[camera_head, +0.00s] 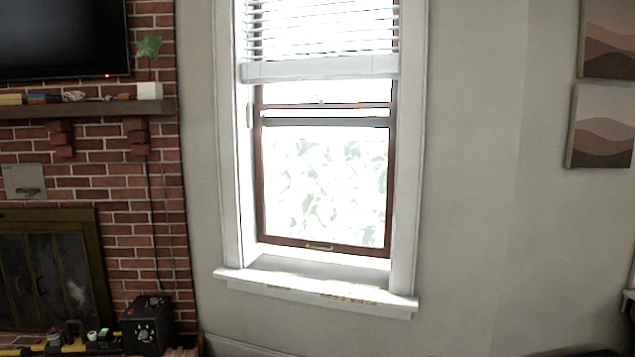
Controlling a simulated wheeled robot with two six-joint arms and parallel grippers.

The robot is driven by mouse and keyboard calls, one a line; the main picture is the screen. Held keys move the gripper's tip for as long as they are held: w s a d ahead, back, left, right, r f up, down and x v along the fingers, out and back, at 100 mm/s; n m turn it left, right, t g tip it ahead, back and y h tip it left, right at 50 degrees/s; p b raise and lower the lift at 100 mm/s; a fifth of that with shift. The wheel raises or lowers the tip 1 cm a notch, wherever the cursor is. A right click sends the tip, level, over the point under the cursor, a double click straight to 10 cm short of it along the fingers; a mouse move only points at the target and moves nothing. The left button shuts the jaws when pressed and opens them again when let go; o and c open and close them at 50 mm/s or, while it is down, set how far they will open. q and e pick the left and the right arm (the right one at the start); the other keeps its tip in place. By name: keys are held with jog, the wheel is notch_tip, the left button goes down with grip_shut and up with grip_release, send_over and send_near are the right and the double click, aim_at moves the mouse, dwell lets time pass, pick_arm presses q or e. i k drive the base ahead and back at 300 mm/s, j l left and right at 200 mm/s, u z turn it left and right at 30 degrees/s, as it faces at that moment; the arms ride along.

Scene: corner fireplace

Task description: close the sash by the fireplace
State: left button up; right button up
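The window by the fireplace has a lower sash (388,190) with a reddish-brown frame. A small brass-coloured handle (319,246) sits at the middle of its bottom rail. Near the top of the sash, a brown rail and a grey rail cross the glass one above the other, with a bright strip between them. The bottom rail is just above the white inner ledge (320,266); I cannot tell how large any gap under it is. Neither of my grippers is in view.
White blinds (320,68) cover the window's top. The white sill (315,291) juts out below. At left are the brick fireplace (45,265), a mantel shelf (85,110) and a black box (147,325) on the hearth.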

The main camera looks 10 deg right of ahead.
aim_at(384, 252)
jog(key=i+u, duration=0.1)
jog(key=i, duration=0.9)
